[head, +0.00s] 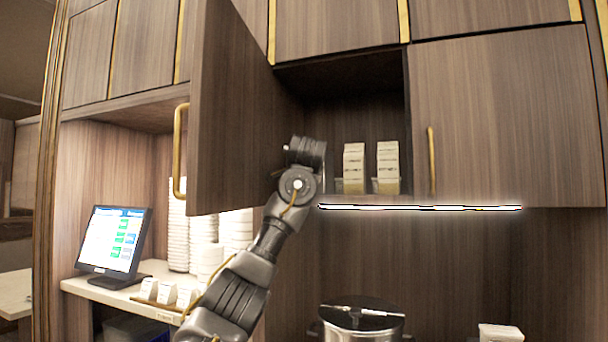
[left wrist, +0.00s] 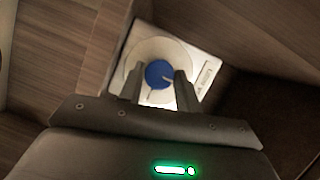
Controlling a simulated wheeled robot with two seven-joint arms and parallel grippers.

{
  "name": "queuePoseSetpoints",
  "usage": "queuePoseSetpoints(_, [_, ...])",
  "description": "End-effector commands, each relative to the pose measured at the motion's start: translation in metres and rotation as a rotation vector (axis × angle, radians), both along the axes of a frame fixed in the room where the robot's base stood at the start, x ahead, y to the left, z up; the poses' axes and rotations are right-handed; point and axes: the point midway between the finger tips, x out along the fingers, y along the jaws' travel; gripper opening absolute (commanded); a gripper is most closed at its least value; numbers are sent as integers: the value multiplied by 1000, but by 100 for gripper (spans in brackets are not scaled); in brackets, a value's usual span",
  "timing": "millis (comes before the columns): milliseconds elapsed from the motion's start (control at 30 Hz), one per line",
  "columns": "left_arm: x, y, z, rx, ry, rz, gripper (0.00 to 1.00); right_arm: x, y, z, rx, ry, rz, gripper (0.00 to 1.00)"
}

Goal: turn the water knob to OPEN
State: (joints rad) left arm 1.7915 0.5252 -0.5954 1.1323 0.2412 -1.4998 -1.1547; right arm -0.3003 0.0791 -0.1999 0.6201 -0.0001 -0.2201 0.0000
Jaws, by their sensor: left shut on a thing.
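The blue water knob (left wrist: 157,73) sits in a pale round dial on a white plate (left wrist: 205,68) in the left wrist view. Small print shows at the plate's right side, too blurred to read. My right gripper is in neither view.
The cabinet door (head: 240,110) stands open left of my left arm. Two cartons (head: 354,165) stand on the cabinet shelf to the right. Below are stacked white cups (head: 178,240), a screen (head: 115,240) and a metal pot (head: 362,318).

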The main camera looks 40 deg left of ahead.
Motion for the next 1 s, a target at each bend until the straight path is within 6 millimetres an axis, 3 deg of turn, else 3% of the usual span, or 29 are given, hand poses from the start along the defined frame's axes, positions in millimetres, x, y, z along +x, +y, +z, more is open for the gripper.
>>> queuePoseSetpoints(267, [0,0,-2,-3,3,1,11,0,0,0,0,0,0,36])
queuePoseSetpoints(300, [0,0,-2,-3,3,1,36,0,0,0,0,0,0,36])
queuePoseSetpoints(467, [0,0,-1,-1,3,1,55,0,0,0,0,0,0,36])
queuePoseSetpoints(767, [-1,-1,-1,-1,1,0,55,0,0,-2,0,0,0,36])
queuePoseSetpoints(1000, [-27,-24,0,3,-4,-2,55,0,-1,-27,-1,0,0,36])
